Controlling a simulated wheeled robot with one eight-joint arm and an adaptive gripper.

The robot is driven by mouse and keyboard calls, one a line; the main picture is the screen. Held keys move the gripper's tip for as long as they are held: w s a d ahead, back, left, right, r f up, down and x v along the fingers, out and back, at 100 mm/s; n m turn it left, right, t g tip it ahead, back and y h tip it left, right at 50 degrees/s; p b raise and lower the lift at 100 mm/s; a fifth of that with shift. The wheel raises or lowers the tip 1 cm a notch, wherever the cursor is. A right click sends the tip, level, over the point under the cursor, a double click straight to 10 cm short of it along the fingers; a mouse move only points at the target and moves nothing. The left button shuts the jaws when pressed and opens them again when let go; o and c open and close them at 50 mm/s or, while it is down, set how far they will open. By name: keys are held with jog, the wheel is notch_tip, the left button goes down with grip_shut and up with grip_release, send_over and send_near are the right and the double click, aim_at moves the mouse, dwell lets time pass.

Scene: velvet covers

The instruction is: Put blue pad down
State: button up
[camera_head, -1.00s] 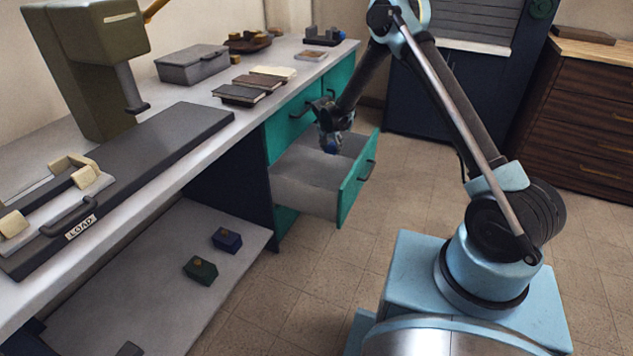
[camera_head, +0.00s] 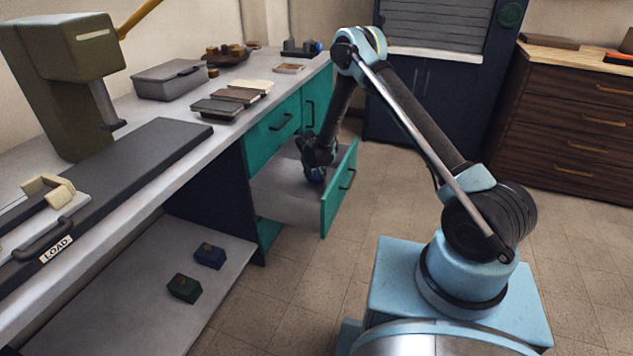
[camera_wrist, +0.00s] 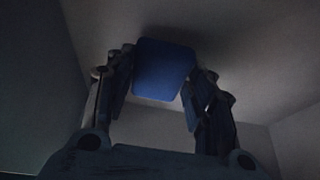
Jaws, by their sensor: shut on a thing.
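The blue pad (camera_wrist: 163,70) is a dark blue rounded block between the fingers of my gripper (camera_wrist: 160,85) in the wrist view. My gripper is shut on it, a finger on each side. In the head view my gripper (camera_head: 315,172) points down inside the open teal drawer (camera_head: 339,190), and a bit of the blue pad (camera_head: 316,174) shows at its tip. The grey drawer floor lies close behind the pad; I cannot tell whether they touch. No other thing shows in the drawer.
The drawer's front panel and side walls stand close around my gripper. The counter (camera_head: 215,133) above holds several dark and pale flat pads, a grey lidded box (camera_head: 170,82) and a press. A blue block (camera_head: 210,256) and a green block (camera_head: 184,288) sit on the lower shelf.

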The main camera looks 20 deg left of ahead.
jog(key=shift+f, duration=1.1)
jog(key=o, duration=0.9)
jog(key=shift+f, duration=0.1)
jog(key=shift+c, duration=0.2)
